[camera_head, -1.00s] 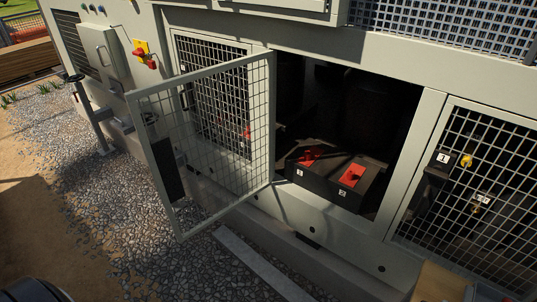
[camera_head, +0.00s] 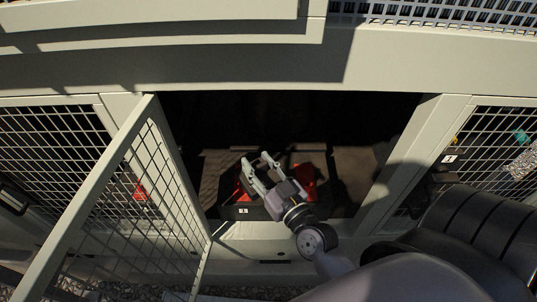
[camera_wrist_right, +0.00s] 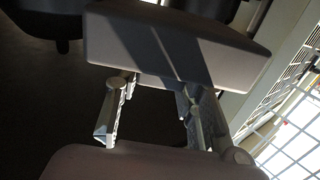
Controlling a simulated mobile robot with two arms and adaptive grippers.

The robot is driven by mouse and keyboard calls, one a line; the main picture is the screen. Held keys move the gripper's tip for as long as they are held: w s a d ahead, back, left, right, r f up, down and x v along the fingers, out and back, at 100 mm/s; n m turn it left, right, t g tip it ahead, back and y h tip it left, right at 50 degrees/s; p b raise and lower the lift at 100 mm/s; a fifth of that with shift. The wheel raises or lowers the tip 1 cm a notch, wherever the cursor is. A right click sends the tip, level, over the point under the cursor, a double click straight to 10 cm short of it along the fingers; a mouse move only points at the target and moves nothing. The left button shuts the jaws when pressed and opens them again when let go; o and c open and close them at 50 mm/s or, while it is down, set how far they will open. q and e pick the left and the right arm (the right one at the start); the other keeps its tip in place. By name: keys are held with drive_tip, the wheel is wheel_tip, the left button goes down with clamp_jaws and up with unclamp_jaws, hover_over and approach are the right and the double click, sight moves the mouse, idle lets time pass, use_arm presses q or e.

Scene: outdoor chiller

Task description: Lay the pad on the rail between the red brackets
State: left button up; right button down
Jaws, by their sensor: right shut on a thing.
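My right gripper (camera_head: 256,161) reaches into the open bay of the cabinet, above a dark box-like base. In the right wrist view its fingers (camera_wrist_right: 155,105) are shut on a grey slab, which I take to be the pad (camera_wrist_right: 175,45). The pad is hard to make out in the head view. Two red pieces, which look like the red brackets, show on the base: one (camera_head: 238,191) left of the gripper, one (camera_head: 306,179) right of it. The gripper partly covers the space between them, and I cannot make out the rail clearly. My left gripper is not in view.
An open mesh door (camera_head: 125,205) stands left of the bay. The bay's right post (camera_head: 405,150) is close to my right arm. A fixed mesh panel (camera_head: 500,150) is further right. The bay's upper interior is dark.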

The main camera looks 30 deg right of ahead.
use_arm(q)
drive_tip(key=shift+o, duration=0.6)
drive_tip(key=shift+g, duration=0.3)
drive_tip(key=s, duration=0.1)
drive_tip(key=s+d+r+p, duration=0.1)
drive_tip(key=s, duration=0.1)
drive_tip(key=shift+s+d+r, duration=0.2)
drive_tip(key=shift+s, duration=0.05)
use_arm(e)
drive_tip(key=w+d+f+m+h, duration=0.2)
drive_tip(key=w+d+f+h, duration=0.1)
drive_tip(key=w+d, duration=0.6)
drive_tip(key=f+b, duration=0.5)
drive_tip(key=f, duration=0.1)
drive_tip(key=d+f+b, duration=0.1)
drive_tip(key=f+b, duration=0.4)
drive_tip(key=f, duration=0.2)
drive_tip(key=s+f+b, duration=0.1)
drive_tip(key=f+b, duration=0.4)
drive_tip(key=f, duration=0.1)
drive_tip(key=shift+d+f, duration=0.15)
drive_tip(key=shift+f, duration=0.2)
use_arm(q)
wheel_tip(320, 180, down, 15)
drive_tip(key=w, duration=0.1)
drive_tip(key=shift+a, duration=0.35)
use_arm(e)
drive_tip(key=shift+r, duration=0.1)
